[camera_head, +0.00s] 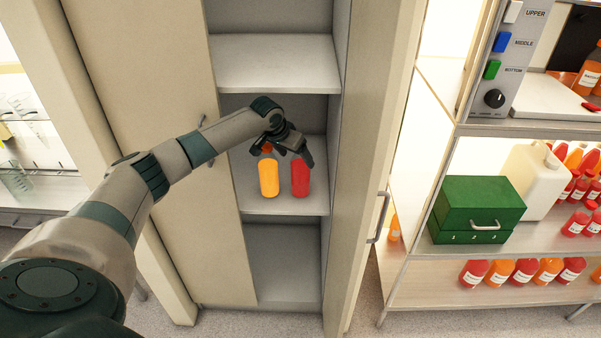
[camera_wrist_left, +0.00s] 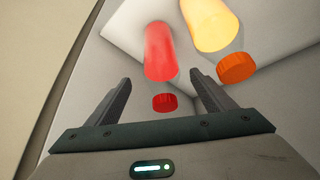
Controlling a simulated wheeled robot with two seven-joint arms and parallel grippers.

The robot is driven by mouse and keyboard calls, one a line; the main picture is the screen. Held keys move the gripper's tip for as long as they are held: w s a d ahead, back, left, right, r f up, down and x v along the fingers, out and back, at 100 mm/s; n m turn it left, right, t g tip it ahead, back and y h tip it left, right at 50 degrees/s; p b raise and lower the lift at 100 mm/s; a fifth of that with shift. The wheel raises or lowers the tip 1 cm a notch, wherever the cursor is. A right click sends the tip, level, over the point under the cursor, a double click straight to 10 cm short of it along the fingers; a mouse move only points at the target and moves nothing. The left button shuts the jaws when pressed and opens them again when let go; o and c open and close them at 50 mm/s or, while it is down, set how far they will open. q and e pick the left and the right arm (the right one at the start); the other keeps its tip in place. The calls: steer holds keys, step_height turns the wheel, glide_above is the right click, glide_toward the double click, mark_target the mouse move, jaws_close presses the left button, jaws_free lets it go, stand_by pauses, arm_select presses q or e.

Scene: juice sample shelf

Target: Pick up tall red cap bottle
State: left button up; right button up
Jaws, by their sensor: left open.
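A red bottle (camera_head: 300,177) stands upright on the middle shelf (camera_head: 262,205) of the open cabinet. An orange-yellow bottle (camera_head: 268,180) with an orange cap (camera_head: 266,148) stands just left of it. My left gripper (camera_head: 282,152) is open at the tops of the bottles and hides the red bottle's cap in the head view. In the left wrist view the red cap (camera_wrist_left: 165,102) appears between the open fingers (camera_wrist_left: 160,82), with the red body (camera_wrist_left: 160,52) beyond. The orange cap (camera_wrist_left: 236,67) lies outside the right finger. I cannot tell whether the fingers touch the red bottle. My right gripper is not in view.
Cabinet side walls and the upper shelf (camera_head: 275,64) enclose the bottles closely. A cabinet door with a handle (camera_head: 380,217) stands at right. A rack there holds a green box (camera_head: 477,209), a white jug (camera_head: 532,180) and several juice bottles. The lower cabinet compartment is empty.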

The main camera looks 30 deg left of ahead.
mark_target(300, 170)
arm_select(q)
steer(key=shift+w+f, duration=0.1)
steer(key=shift+f, duration=0.05)
steer(key=shift+w+f+p, duration=0.25)
steer(key=shift+f+p, duration=0.25)
steer(key=shift+p+x, duration=0.55)
steer(key=shift+x, duration=1.35)
steer(key=shift+a, duration=0.15)
jaws_close()
